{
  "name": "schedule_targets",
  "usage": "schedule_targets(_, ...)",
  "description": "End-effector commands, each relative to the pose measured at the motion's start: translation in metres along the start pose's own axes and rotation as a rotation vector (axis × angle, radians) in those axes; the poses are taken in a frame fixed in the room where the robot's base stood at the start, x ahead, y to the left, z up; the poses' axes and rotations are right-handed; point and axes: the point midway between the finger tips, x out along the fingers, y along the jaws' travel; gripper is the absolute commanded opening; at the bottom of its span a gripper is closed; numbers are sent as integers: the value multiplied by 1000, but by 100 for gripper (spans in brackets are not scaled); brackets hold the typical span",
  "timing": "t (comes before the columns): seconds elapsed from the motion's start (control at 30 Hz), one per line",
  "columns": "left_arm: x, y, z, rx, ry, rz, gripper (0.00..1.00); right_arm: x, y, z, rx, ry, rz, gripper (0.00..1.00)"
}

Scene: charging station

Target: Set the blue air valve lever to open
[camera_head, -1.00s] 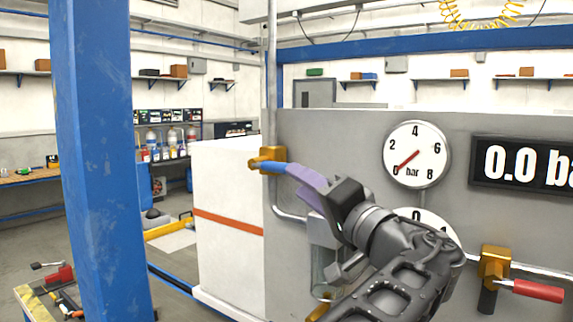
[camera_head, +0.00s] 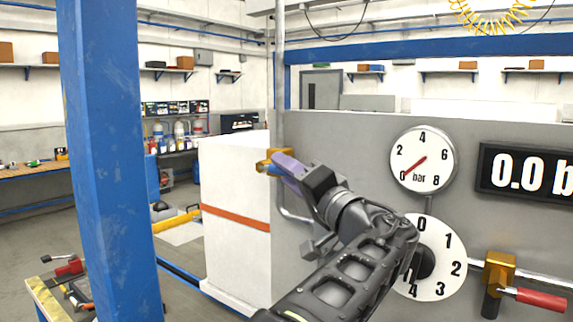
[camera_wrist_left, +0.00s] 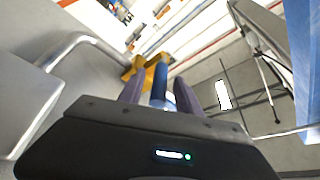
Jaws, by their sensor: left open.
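The brass valve (camera_head: 264,166) with the blue lever sits on a vertical pipe at the left edge of the grey panel. My left gripper (camera_head: 280,167) is at the valve, its purple fingers covering most of the lever in the head view. In the left wrist view the blue lever (camera_wrist_left: 160,82) runs from the brass valve body (camera_wrist_left: 139,68) toward the palm, between the two fingers of my left gripper (camera_wrist_left: 158,92). The fingers are open; whether either touches the lever cannot be told. My right gripper is not in view.
A round gauge (camera_head: 422,159) reads near 0 bar, beside a digital display (camera_head: 528,174) showing 0.0. Below are a numbered dial (camera_head: 440,250) and a red-handled brass valve (camera_head: 500,270). A white cabinet (camera_head: 235,225) and a blue post (camera_head: 105,160) stand left.

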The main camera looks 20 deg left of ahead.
Motion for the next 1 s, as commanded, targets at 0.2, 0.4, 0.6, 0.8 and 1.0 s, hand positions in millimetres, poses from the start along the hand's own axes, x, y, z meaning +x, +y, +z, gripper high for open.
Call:
schedule_targets(0.2, 7, 1, 0, 1, 1, 0, 41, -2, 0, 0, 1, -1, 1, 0)
schedule_targets(0.4, 6, 1, 0, 1, 1, 0, 36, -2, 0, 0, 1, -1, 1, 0)
schedule_targets(0.6, 6, 1, 0, 1, 0, 0, 19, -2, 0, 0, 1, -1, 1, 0)
schedule_targets(0.8, 6, 1, 0, 1, 0, 0, 3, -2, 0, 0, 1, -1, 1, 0)
schedule_targets(1.0, 6, 1, 0, 1, 0, 1, 0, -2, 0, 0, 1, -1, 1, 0)
